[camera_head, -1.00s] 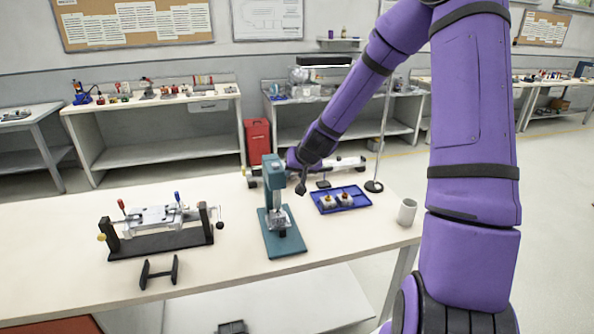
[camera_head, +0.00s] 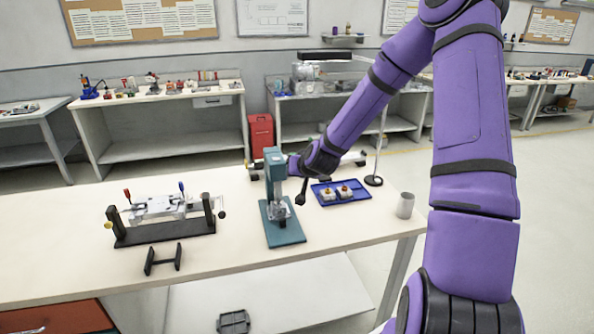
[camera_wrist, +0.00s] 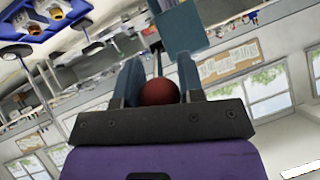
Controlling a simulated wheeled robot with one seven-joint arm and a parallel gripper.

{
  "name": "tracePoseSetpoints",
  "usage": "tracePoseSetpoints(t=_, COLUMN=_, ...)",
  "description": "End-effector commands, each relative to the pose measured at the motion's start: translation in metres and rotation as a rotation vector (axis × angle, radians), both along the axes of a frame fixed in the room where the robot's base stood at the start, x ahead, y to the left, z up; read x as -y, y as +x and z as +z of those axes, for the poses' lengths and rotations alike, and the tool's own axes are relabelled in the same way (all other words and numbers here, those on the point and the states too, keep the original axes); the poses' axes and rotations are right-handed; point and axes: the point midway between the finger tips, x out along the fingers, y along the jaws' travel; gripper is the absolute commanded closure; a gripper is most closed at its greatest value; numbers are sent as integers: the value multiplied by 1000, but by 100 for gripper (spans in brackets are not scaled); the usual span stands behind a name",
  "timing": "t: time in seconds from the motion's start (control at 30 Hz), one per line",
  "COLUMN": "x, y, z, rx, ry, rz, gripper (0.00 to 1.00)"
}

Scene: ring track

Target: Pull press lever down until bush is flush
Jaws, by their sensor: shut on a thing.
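The teal press (camera_head: 274,180) stands upright on the bench, on its own flat base. A small grey fixture (camera_head: 280,212) sits on that base under the press head; the bush is too small to make out. My gripper (camera_head: 291,162) is beside the upper right of the press, its fingers mostly hidden in the head view. In the wrist view, my gripper (camera_wrist: 158,88) is shut around a dark red ball, the press lever knob (camera_wrist: 159,92). A thin rod runs from the knob towards the teal press body (camera_wrist: 181,28).
A blue tray (camera_head: 319,199) with two small parts lies right of the press. A grey cup (camera_head: 404,205) stands near the right bench edge. A black-based fixture (camera_head: 165,234) and a small black stand (camera_head: 163,259) are at left. The front middle bench is clear.

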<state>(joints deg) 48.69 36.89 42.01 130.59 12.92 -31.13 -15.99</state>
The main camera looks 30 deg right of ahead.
Motion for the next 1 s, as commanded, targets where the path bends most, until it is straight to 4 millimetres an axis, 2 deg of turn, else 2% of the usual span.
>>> tracePoseSetpoints(t=0.43, x=1, y=1, z=-13, rx=81, ry=-24, rz=-4, gripper=100)
tracePoseSetpoints(t=1.0, x=1, y=0, z=-20, rx=77, ry=-23, rz=-4, gripper=100)
